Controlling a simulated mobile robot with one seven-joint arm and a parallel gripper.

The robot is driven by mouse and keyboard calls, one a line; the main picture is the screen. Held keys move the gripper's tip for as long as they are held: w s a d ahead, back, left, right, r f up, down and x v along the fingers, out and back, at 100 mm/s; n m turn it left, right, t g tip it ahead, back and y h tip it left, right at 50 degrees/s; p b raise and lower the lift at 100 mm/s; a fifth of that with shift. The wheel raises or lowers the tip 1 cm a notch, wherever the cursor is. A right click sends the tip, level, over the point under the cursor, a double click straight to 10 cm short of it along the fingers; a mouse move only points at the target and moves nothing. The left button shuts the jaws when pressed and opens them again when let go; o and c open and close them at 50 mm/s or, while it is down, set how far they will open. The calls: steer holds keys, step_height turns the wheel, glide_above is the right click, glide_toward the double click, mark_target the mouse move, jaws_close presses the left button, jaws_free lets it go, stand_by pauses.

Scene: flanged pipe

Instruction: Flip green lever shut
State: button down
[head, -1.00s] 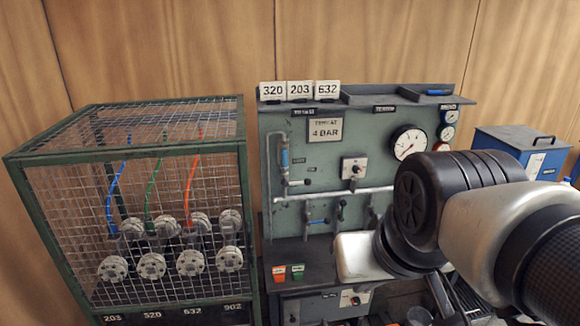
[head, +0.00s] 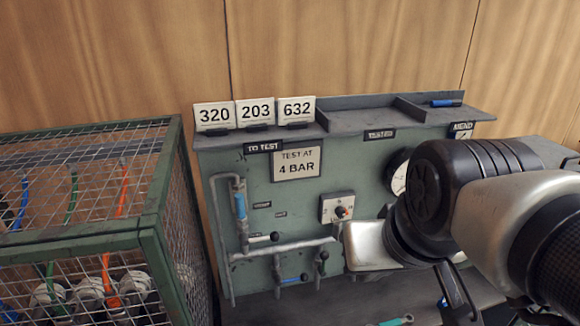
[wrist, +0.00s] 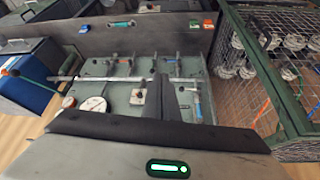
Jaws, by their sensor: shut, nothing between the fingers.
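I cannot make out a green lever for certain in either view; my arm covers the right part of the panel in the head view. The grey-green test panel (head: 290,190) carries a blue lever (head: 293,281) and black-knobbed levers (head: 320,262) along its pipes. In the wrist view the panel (wrist: 140,92) appears turned over, with several small levers along its pipe (wrist: 140,79). My gripper (wrist: 160,88) shows there as dark fingers, shut and empty, in front of the panel. I cannot tell whether it touches anything.
A green-framed mesh cage (head: 150,215) stands left of the panel, with flanged parts and coloured hoses inside. A teal-handled object (head: 398,321) lies on the bench. Number cards (head: 255,112) stand on the panel's top shelf. A blue box (wrist: 32,88) is beside the panel.

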steer(key=shift+w, duration=0.1)
steer(key=shift+r, duration=0.1)
steer(key=w+a+f+n+t+y+b, duration=0.15)
steer(key=w+a+f+b, duration=0.35)
steer(key=w+f, duration=0.55)
steer(key=w+a+f+n+t+y+b, duration=0.1)
steer(key=w+a+f+n+b, duration=0.1)
steer(key=w+a+f, duration=0.65)
steer(key=w+d+f+n+t+h+b, duration=0.1)
steer(key=w+f+n+t+h+b, duration=0.1)
steer(key=f, duration=0.6)
steer(key=w+d+f+n+t+h+b, duration=0.2)
steer(key=w+f+n+t+h+b, duration=0.1)
steer(key=f, duration=0.6)
steer(key=w+d+f+n+t+h+b, duration=0.2)
steer(key=f+n+t+h+b, duration=0.1)
steer(key=f, duration=0.5)
steer(key=shift+w+d+f+n+h+b, duration=0.15)
steer(key=shift+w+n+h+b, duration=0.2)
steer(key=shift+n+h, duration=0.55)
